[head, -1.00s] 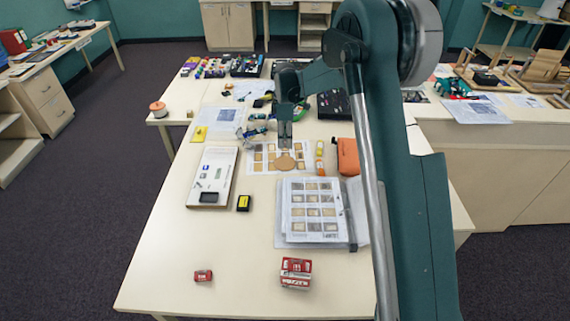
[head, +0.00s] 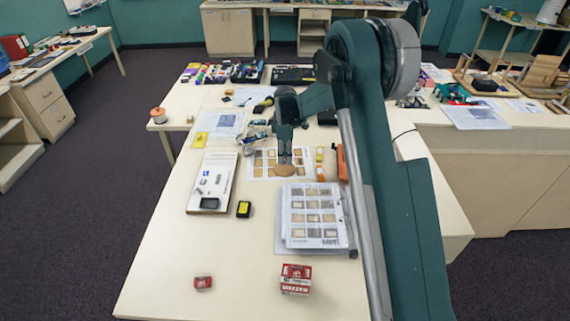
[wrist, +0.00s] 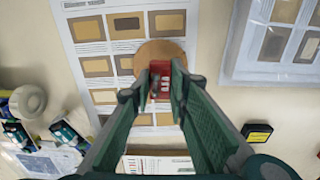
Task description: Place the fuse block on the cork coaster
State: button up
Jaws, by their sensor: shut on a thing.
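My gripper (wrist: 160,84) is shut on a small red block with white marks, which I take as the fuse block (wrist: 159,69). The block sits between the fingertips, over the round brown cork coaster (wrist: 152,51) in the wrist view. I cannot tell whether it touches the coaster. In the head view my gripper (head: 285,158) points down at the coaster (head: 282,171), which lies on a printed sheet with brown rectangles. The held block is not clear in the head view.
A binder with sample pages (head: 314,228) lies in front of the coaster. A white board (head: 212,180) and a yellow-black box (head: 243,209) are to its left; an orange case (head: 342,163) is to its right.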

jog(key=shift+f, duration=1.85)
jog(key=shift+f, duration=0.2)
jog(key=o, duration=0.9)
jog(key=shift+r, duration=0.25)
notch_tip(320, 180, up, 12)
jog(key=shift+f, duration=0.1)
